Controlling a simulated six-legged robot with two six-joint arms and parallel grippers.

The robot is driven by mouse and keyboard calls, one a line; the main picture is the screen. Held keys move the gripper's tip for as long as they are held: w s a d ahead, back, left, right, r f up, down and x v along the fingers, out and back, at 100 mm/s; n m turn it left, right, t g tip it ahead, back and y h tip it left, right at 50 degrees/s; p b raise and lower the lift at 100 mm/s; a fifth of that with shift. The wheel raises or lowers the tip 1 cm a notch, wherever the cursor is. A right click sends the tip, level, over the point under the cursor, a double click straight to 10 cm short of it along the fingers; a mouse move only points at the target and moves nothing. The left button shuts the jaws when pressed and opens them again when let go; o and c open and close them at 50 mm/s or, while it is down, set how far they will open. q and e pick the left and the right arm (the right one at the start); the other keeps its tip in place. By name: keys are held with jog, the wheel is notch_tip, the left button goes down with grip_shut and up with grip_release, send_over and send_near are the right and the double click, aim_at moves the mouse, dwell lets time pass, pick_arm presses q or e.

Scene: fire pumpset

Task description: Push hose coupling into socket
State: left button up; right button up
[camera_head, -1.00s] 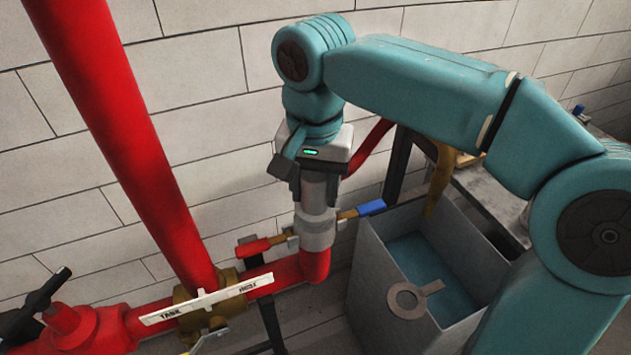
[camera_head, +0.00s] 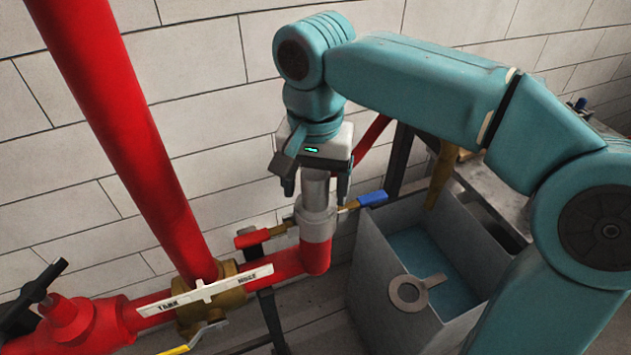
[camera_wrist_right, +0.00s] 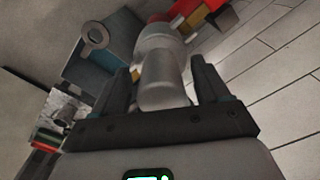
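The grey hose coupling (camera_head: 316,190) stands upright with its lower end inside the light grey socket (camera_head: 316,224) on top of the red elbow pipe. How deep it sits inside is hidden. A red lever (camera_head: 252,238) and a blue lever (camera_head: 372,199) stick out on opposite sides of the socket. My right gripper (camera_head: 315,186) is above the socket, open, with one finger on each side of the coupling. In the right wrist view, gaps show between the fingers (camera_wrist_right: 160,76) and the coupling (camera_wrist_right: 160,88). My left gripper is not in view.
The tiled wall is behind.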

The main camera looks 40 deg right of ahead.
jog(key=shift+w, duration=0.1)
jog(key=shift+r, duration=0.25)
notch_tip(320, 180, up, 16)
jog(key=p, duration=0.4)
jog(key=shift+f, duration=0.1)
